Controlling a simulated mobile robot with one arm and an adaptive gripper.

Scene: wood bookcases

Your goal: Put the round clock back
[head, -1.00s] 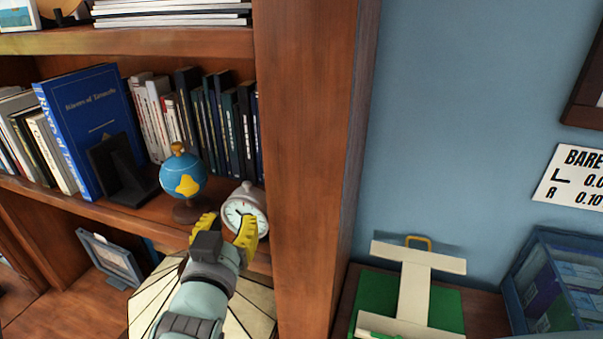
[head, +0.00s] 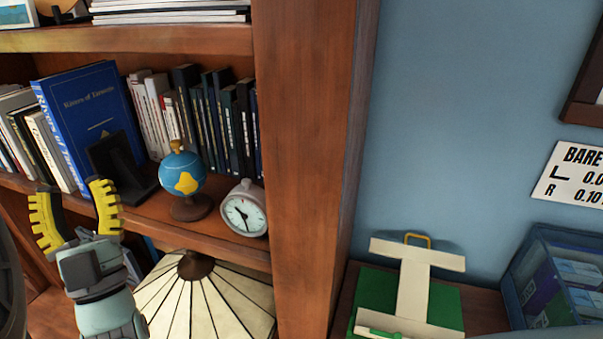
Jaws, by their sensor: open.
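The round clock (head: 244,209) is grey with a white face and dark hands. It stands on the middle shelf at its right end, close to the upright side panel and to the right of the blue globe (head: 184,184). My gripper (head: 76,205) is to the left, in front of the shelf edge. Its yellow fingers are spread wide and point up, with nothing between them. It is apart from the clock, with the globe's position between them in the picture. The whole clock face shows.
A blue book (head: 88,112) leans beside a black bookend (head: 122,165) on the same shelf (head: 228,244), with several dark books behind the globe. A paneled lampshade (head: 209,300) is below the shelf. The side panel (head: 303,150) bounds the shelf on the right.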

